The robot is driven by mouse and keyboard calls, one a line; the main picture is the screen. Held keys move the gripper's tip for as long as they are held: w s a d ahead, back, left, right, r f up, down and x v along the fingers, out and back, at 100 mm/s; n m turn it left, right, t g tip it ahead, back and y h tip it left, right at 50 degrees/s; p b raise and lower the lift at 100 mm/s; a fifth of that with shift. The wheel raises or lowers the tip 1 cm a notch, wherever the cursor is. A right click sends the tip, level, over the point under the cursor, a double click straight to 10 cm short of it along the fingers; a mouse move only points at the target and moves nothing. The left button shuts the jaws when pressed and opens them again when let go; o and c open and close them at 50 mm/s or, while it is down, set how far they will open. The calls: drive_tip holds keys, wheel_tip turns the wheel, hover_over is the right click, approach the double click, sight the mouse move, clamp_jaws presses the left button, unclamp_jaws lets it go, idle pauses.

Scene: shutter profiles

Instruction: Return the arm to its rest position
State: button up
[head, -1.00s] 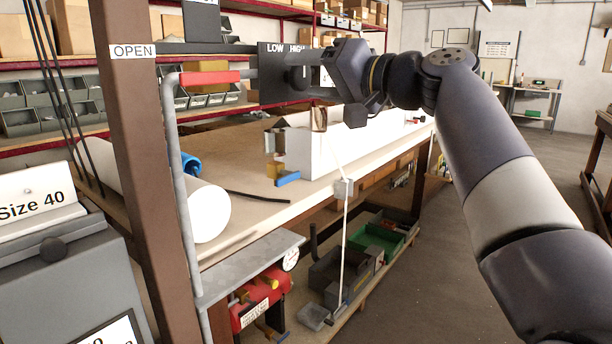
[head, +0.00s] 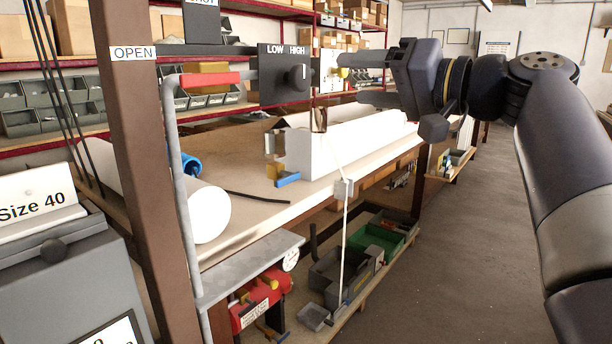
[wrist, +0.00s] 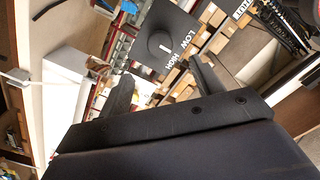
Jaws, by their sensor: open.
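My gripper (head: 352,79) is in the upper middle of the head view, at the end of my arm that comes in from the right. Its two fingers point left, apart, with nothing between them. The black LOW/HIGH panel (head: 284,75) with its round knob (head: 297,77) is left of the fingertips, with a gap between. In the wrist view the open fingers (wrist: 162,90) reach up toward the same panel (wrist: 178,28), and its knob (wrist: 160,44) lies beyond them, untouched.
A long workbench (head: 262,212) carries white profiles (head: 350,142) below my gripper. A brown post (head: 138,170) and a grey pipe frame with a red grip (head: 208,78) stand at the left. Shelves line the back. The floor (head: 455,260) at the right is clear.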

sight(304, 80)
drive_tip(key=x, duration=1)
drive_tip(key=shift+s+d+r+m+p, duration=0.1)
drive_tip(key=shift+d+r+m+p, duration=0.05)
drive_tip(key=shift+m+p, duration=0.4)
drive_tip(key=shift+s+d+r+m+p, duration=0.1)
drive_tip(key=shift+r+m+p, duration=0.05)
drive_tip(key=shift+m+p, duration=0.4)
drive_tip(key=m+p, duration=0.3)
drive_tip(key=m, duration=0.1)
drive_tip(key=shift+w+f+m, duration=0.1)
drive_tip(key=shift+m, duration=0.2)
drive_tip(key=m+p, duration=0.3)
drive_tip(key=m, duration=0.1)
drive_tip(key=m+p, duration=0.3)
drive_tip(key=p, duration=0.1)
drive_tip(key=shift+m, duration=0.3)
drive_tip(key=m+p, duration=0.4)
drive_tip(key=shift+f, duration=0.1)
drive_tip(key=shift+m+p, duration=0.9)
drive_tip(key=shift+p, duration=0.1)
drive_tip(key=shift+f+m+p, duration=0.2)
drive_tip(key=shift+m+p, duration=0.15)
drive_tip(key=shift+m, duration=0.15)
drive_tip(key=shift+f, duration=0.1)
